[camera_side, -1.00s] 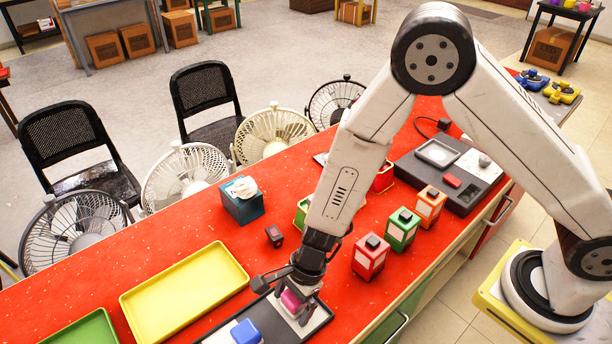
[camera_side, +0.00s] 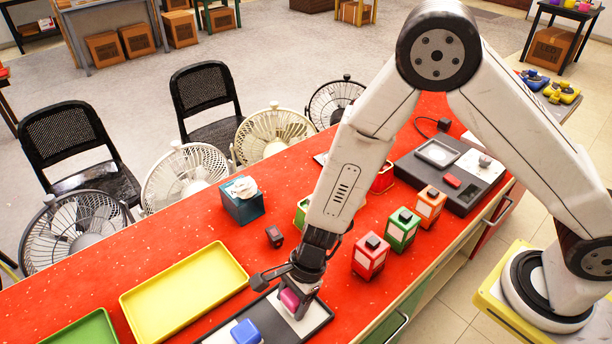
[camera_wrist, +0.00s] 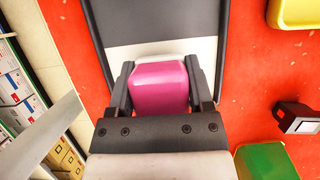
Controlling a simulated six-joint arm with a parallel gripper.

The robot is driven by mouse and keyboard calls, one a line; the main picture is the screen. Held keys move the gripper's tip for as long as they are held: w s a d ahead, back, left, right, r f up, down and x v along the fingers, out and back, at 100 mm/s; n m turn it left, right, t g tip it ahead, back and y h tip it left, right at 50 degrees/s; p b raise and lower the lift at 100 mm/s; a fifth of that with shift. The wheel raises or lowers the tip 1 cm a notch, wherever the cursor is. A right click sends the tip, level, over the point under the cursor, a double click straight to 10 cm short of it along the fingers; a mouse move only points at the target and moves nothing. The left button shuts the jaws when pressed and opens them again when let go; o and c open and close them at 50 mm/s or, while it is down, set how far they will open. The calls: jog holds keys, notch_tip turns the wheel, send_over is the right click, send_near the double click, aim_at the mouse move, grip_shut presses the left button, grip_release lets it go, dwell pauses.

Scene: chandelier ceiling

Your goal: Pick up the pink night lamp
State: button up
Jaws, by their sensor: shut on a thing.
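The pink night lamp (camera_wrist: 160,86) is a small rounded block. In the wrist view it sits between the two dark fingers of my gripper (camera_wrist: 163,88), which press on its left and right sides. In the side view the pink lamp (camera_side: 289,300) shows below my gripper (camera_side: 292,293), over the dark tray (camera_side: 316,318) with a white area. The lamp's underside is hidden, so I cannot tell whether it touches the tray.
A blue block (camera_side: 246,332) stands on the same tray, left of the lamp. A yellow tray (camera_side: 185,292) lies to the left. Red (camera_side: 370,257), green (camera_side: 402,230) and orange (camera_side: 430,206) boxes stand to the right.

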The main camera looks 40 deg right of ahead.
aim_at(292, 295)
jog(key=shift+r, duration=4.7)
